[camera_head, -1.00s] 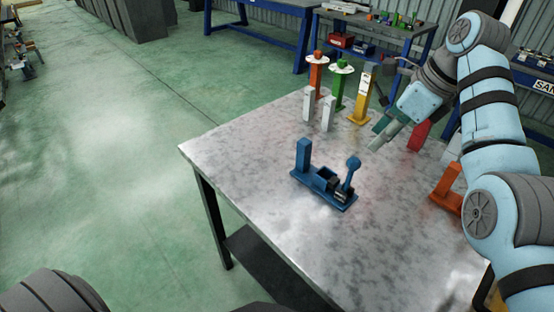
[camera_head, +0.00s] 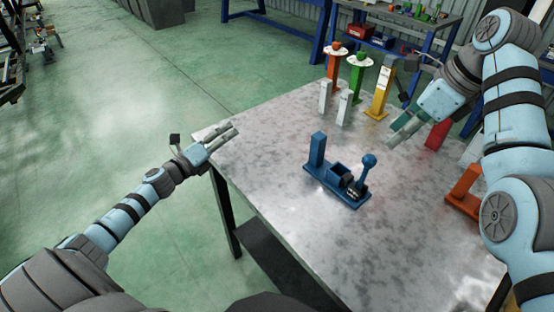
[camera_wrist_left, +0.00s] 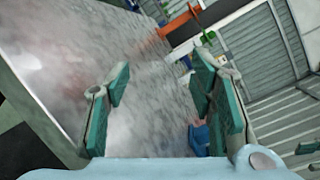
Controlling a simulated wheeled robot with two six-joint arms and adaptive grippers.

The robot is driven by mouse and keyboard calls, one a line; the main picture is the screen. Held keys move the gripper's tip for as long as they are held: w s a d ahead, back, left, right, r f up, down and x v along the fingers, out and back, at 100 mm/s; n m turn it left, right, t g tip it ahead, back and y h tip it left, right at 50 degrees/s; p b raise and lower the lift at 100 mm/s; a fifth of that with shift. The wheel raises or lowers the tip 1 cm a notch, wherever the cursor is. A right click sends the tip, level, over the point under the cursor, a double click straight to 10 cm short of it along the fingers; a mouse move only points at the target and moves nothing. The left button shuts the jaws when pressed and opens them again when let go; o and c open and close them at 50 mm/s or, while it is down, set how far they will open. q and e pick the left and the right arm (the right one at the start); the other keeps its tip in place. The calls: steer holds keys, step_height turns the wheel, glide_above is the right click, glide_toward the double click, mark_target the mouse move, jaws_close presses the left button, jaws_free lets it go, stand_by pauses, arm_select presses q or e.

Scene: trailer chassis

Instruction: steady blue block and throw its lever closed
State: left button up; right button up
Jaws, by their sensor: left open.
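The blue block (camera_head: 336,186) stands on the metal table, with a tall blue post (camera_head: 317,149) at its left end. Its lever (camera_head: 366,171), topped by a round knob, stands up at the right end beside a dark part. My left gripper (camera_head: 229,134) is open and empty at the table's left edge, well left of the block. In the left wrist view its open fingers (camera_wrist_left: 162,85) frame bare table, and a bit of blue (camera_wrist_left: 199,137) shows behind the right finger. My right gripper (camera_head: 398,132) is above the table, behind and right of the block, apart from it; its opening is unclear.
White posts (camera_head: 344,107), a green stand (camera_head: 357,75), an orange stand (camera_head: 334,69) and a yellow stand (camera_head: 381,92) stand at the back. A red piece (camera_head: 437,134) and an orange piece (camera_head: 463,187) are at right. The table (camera_head: 265,150) is clear between my left gripper and the block.

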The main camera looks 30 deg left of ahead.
mark_target(315, 138)
arm_select(q)
steer(key=d+m+h, duration=0.1)
steer(key=d+m, duration=0.1)
steer(key=d, duration=0.2)
steer(key=s+d+m+h, duration=0.1)
steer(key=d+m, duration=0.2)
steer(key=d, duration=0.1)
steer(key=d+m+h, duration=0.1)
steer(key=d+m, duration=0.1)
steer(key=d, duration=0.2)
steer(key=shift+s+r+m+g+h, duration=0.25)
steer(key=shift+r+m+g+h, duration=0.05)
steer(key=shift+g, duration=0.1)
steer(key=s+d+r+m+h, duration=0.1)
steer(key=s+d+r+m, duration=0.15)
steer(key=d+m, duration=0.45)
steer(key=x, duration=1)
steer(key=r+x, duration=0.1)
steer(key=x, duration=0.4)
steer(key=shift+s+d, duration=0.15)
steer(key=shift+d, duration=0.1)
steer(key=shift+c, duration=0.6)
jaws_close()
